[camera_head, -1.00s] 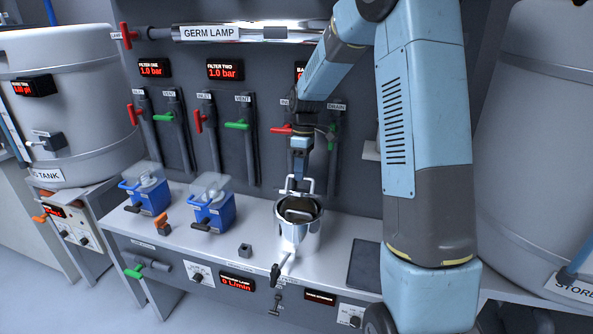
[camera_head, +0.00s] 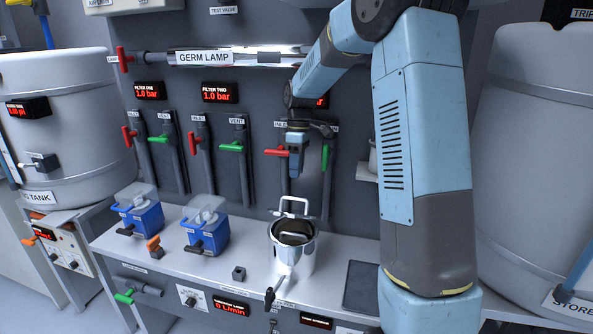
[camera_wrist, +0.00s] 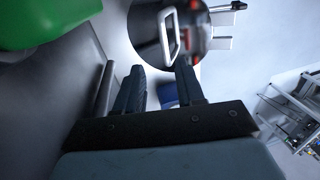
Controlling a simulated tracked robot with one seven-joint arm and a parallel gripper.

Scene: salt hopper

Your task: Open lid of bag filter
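The bag filter (camera_head: 292,262) is a shiny metal pot on the bench below the drain pipes. Its round top (camera_head: 293,232) looks dark, and I cannot tell if this is the lid's surface or the opening. A pale U-shaped handle (camera_head: 295,206) stands up at the rear of the rim. In the wrist view the handle (camera_wrist: 168,36) shows against the dark round top (camera_wrist: 146,28). My gripper (camera_wrist: 160,66) is open and empty, its two dark fingers apart. In the head view my gripper (camera_head: 297,156) hangs above the handle, clear of it.
A red valve lever (camera_head: 276,152) and a green one (camera_head: 325,158) flank my gripper closely. Two blue filter units (camera_head: 207,236) stand left on the bench. The germ lamp (camera_head: 235,58) runs above.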

